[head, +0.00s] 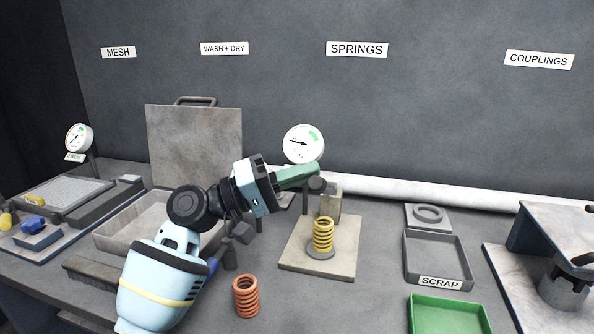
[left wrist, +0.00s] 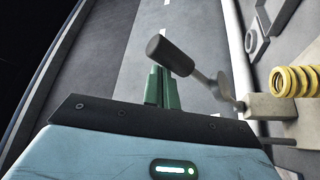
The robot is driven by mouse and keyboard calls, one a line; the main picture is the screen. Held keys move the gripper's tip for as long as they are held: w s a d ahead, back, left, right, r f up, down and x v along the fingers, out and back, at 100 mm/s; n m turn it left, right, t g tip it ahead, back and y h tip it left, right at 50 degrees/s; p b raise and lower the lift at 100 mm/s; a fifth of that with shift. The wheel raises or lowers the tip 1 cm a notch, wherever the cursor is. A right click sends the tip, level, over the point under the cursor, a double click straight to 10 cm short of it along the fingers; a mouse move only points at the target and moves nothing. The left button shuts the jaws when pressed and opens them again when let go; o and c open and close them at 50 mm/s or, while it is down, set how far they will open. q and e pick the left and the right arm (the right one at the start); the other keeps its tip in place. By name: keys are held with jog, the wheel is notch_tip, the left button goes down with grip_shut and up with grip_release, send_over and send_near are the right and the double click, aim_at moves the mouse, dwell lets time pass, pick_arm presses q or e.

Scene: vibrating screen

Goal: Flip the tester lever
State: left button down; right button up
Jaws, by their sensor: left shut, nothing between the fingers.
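The spring tester has a beige base plate (head: 337,262) with a yellow spring (head: 323,236) standing on it in front of a grey-beige block (head: 330,203). Its lever has a dark grip (head: 316,184) at the block's upper left. In the left wrist view the dark lever grip (left wrist: 170,55) sticks up on a metal arm from the block (left wrist: 265,106), beside the yellow spring (left wrist: 297,81). My left gripper (head: 312,170) is shut and empty, its green fingers at the lever grip. In the wrist view the fingers (left wrist: 162,88) appear beside the grip; contact is unclear.
A pressure gauge (head: 303,144) stands behind the tester. An orange spring (head: 246,296) stands on the bench in front. A grey scrap tray (head: 409,262) and a green tray (head: 447,314) lie to the right. A grey wash basin (head: 118,236) is behind my left arm.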

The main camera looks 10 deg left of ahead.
pick_arm(q)
jog(key=shift+f, duration=0.1)
dwell(0.4)
jog(key=b+v, duration=0.1)
jog(key=v, duration=0.6)
jog(key=shift+s+a, duration=0.2)
jog(key=shift+a, duration=0.1)
